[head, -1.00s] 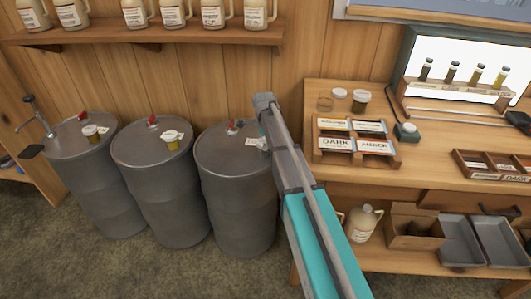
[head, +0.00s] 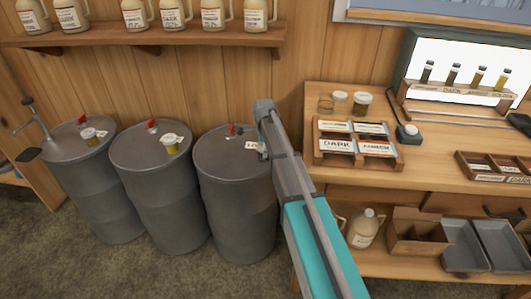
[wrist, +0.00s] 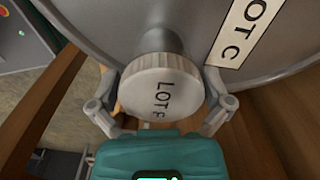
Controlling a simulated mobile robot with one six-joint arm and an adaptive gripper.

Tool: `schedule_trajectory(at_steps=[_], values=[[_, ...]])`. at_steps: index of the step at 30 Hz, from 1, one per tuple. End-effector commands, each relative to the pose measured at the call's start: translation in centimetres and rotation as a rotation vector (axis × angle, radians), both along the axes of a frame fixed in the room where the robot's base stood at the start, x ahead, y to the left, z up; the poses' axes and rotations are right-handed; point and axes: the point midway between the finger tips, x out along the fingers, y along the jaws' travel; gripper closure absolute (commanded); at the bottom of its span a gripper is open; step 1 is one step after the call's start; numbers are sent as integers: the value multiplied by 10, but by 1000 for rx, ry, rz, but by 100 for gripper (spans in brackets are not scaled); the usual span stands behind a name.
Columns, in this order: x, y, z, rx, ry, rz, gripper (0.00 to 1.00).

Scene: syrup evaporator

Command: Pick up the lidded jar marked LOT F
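The jar with a round white lid marked LOT F (wrist: 160,95) is in the middle of the wrist view, its body mostly hidden behind the lid. My gripper (wrist: 160,88) is open, with one finger on each side of the lid; narrow gaps seem to show between lid and fingers. The jar is against the grey drum (wrist: 90,25), on which a white tag reading LOT C or similar (wrist: 243,30) lies. In the head view my arm hides the jar at the right-hand drum (head: 238,205), and the fingertips cannot be made out.
Two more drums (head: 155,200) (head: 90,200) stand to the left, each with a small lidded jar (head: 171,143) (head: 89,136) on top. A wooden bench (head: 420,180) at the right carries a card rack (head: 335,145) and jars. A shelf of jugs (head: 200,40) hangs above the drums.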

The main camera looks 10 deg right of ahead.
Motion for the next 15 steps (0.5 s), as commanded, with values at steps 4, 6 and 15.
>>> schedule_trajectory(at_steps=[4,6,15], values=[[0,0,0,0,0,0,33],[0,0,0,0,0,0,46],[0,0,0,0,0,0,73]])
